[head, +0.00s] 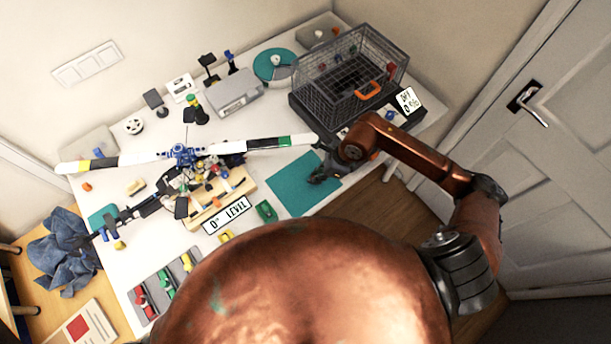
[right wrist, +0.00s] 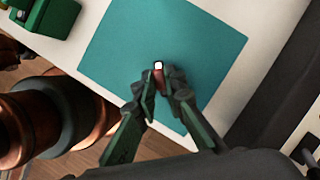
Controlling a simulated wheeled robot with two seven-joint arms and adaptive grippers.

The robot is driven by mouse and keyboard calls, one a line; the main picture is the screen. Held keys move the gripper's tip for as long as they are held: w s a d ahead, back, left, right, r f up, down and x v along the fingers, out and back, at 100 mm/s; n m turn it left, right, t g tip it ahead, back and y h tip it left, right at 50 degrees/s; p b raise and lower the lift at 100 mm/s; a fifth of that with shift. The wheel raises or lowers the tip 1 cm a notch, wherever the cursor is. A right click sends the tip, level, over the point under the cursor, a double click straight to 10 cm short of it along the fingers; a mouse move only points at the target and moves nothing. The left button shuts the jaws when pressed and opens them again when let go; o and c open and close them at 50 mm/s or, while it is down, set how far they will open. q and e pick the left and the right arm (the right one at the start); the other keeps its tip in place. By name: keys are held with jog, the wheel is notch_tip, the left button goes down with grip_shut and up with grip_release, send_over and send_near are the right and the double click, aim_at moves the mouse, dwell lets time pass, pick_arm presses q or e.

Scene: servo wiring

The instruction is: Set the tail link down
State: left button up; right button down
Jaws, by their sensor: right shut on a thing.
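My right gripper (head: 318,178) is over the teal mat on the table in the head view. In the right wrist view my right gripper (right wrist: 160,88) is shut on a small reddish-brown piece with a white end, which I take as the tail link (right wrist: 158,70). Only its tip shows between the fingers; the rest is hidden. The teal mat (right wrist: 120,45) lies beneath it and looks bare around the fingertips. I cannot tell whether the piece touches the mat. My left gripper is not in view.
A long-bladed rotor with a blue hub (head: 183,155) stands left of the mat. A sign reading "0° LEVEL" (head: 227,215) and a green block (head: 266,211) are beside the mat. A wire cage (head: 345,65) stands behind it. The table's front edge is close to the mat.

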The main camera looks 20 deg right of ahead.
jog(key=a, duration=0.1)
jog(key=w+a, duration=0.1)
jog(key=a, duration=0.1)
jog(key=shift+w+a, duration=0.35)
jog(key=shift+a, duration=0.05)
jog(key=shift+d+f, duration=0.1)
jog(key=shift+f, duration=0.55)
jog(key=shift+s+d+f, duration=0.1)
jog(key=shift+f, duration=0.2)
jog(key=c, duration=2)
grip_release()
jog(key=shift+r, duration=0.1)
jog(key=shift+r, duration=0.1)
